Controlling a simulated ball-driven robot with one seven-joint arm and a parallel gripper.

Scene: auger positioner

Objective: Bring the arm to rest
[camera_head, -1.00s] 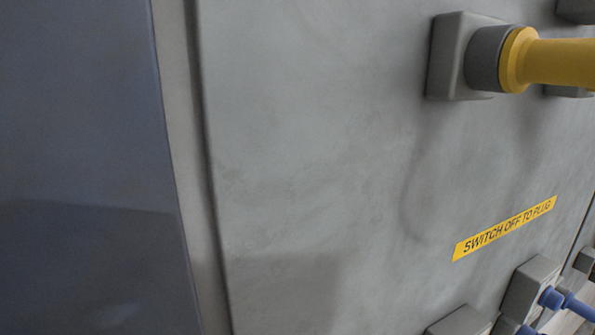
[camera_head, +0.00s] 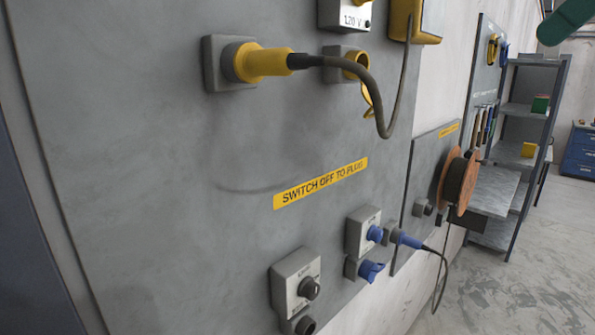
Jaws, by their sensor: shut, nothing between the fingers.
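My gripper is not in view. No part of my arm can be made out for certain in the head view. The view is filled by a grey wall panel (camera_head: 140,150) with sockets and a yellow label reading "SWITCH OFF TO PLUG" (camera_head: 321,183). A yellow plug (camera_head: 264,63) sits in a grey socket at the upper left, and its dark cable (camera_head: 372,88) loops up to a yellow box (camera_head: 416,20).
Below the label are grey switch boxes (camera_head: 296,284) and blue plugs (camera_head: 406,239), one with a hanging cable. An orange cable reel (camera_head: 457,180) stands out from the wall. A metal shelf (camera_head: 525,110) and blue drawers (camera_head: 580,150) stand beyond. The concrete floor (camera_head: 505,290) at lower right is clear.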

